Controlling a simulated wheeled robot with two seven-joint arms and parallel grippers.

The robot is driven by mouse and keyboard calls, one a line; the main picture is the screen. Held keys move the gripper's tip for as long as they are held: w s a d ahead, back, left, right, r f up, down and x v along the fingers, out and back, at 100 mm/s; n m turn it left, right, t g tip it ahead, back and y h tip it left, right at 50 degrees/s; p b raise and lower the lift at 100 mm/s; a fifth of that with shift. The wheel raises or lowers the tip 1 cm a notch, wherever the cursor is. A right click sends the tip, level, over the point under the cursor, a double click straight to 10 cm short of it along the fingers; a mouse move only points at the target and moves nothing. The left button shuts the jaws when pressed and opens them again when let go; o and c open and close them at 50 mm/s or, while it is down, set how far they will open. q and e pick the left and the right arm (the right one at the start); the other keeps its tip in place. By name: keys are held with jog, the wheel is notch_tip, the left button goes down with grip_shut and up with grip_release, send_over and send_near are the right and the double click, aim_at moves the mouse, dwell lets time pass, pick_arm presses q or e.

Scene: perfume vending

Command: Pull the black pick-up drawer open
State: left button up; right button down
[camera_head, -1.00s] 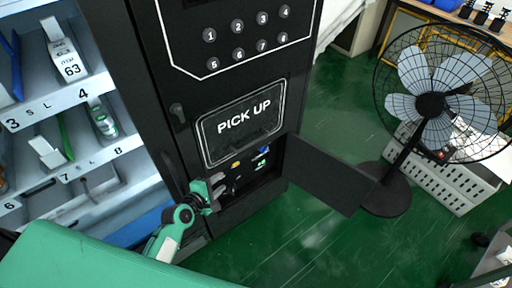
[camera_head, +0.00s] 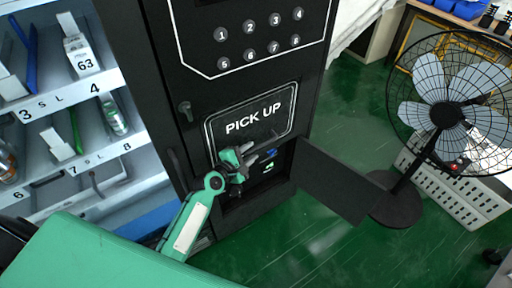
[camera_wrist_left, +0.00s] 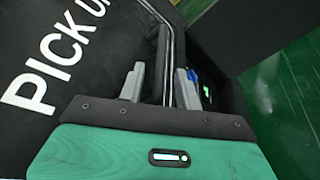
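The black PICK UP panel (camera_head: 252,119) is on the front of the black vending machine, above a dark opening (camera_head: 268,174). It shows large at the left of the left wrist view (camera_wrist_left: 55,60). My left gripper (camera_head: 262,155) is at the panel's lower edge, in front of the opening. In the left wrist view its two grey fingers (camera_wrist_left: 160,82) are apart, with the panel's dark edge and white line between them. I cannot tell whether they touch the edge. My right gripper is not in view.
A black flap (camera_head: 342,180) stands swung out right of the opening. Small blue and green items show inside. A fan (camera_head: 446,115) stands at the right on the green floor (camera_head: 320,240). Lit shelves (camera_head: 75,150) with products are at the left. A keypad (camera_head: 260,40) is above the panel.

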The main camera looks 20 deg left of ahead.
aim_at(256, 147)
pick_arm(q)
jog(key=shift+x, duration=1.95)
jog(key=shift+c, duration=0.2)
grip_shut()
